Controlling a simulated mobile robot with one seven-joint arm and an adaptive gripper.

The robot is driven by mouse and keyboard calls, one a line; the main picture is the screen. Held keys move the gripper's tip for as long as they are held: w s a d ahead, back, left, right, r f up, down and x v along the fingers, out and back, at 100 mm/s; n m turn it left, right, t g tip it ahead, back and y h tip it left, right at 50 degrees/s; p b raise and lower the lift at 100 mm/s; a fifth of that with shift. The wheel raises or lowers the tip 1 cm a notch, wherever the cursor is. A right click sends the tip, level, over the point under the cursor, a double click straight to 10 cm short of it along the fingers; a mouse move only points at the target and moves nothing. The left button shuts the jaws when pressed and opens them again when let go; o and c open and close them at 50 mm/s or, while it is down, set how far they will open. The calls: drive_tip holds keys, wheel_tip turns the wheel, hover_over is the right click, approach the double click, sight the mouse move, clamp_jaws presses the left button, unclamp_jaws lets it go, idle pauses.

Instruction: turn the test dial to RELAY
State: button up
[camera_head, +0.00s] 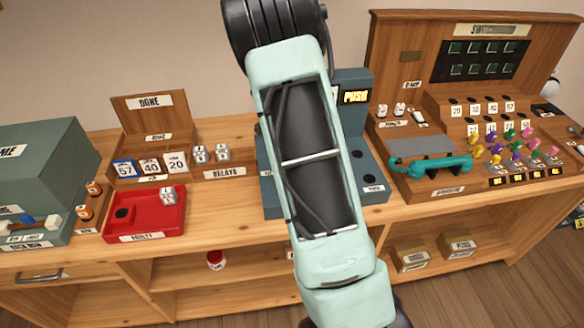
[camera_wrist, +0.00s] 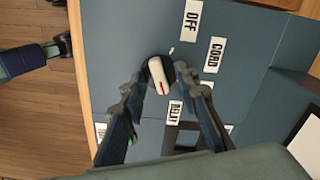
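The test dial (camera_wrist: 157,72) is a pale knob on a dark round base, set in a blue-grey panel (camera_wrist: 255,85). A red line marks the knob's lower end, on the side facing the RELAY label (camera_wrist: 174,112); I cannot tell if it lines up exactly. OFF (camera_wrist: 193,18) and CORD (camera_wrist: 213,55) labels lie above and to the right. My gripper (camera_wrist: 165,78) is open, one finger on each side of the dial, with gaps visible. In the head view my arm hides the dial and gripper in front of the blue-grey test unit (camera_head: 374,187).
A red tray (camera_head: 145,225) and a DONE rack (camera_head: 150,105) stand left of the test unit. A wooden switchboard (camera_head: 440,30) with a teal handset (camera_head: 430,165) stands right. In the wrist view the bench edge (camera_wrist: 82,80) lies left, with floor beyond.

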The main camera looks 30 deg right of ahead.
wheel_tip(320, 180, up, 12)
idle(0.6)
idle(0.4)
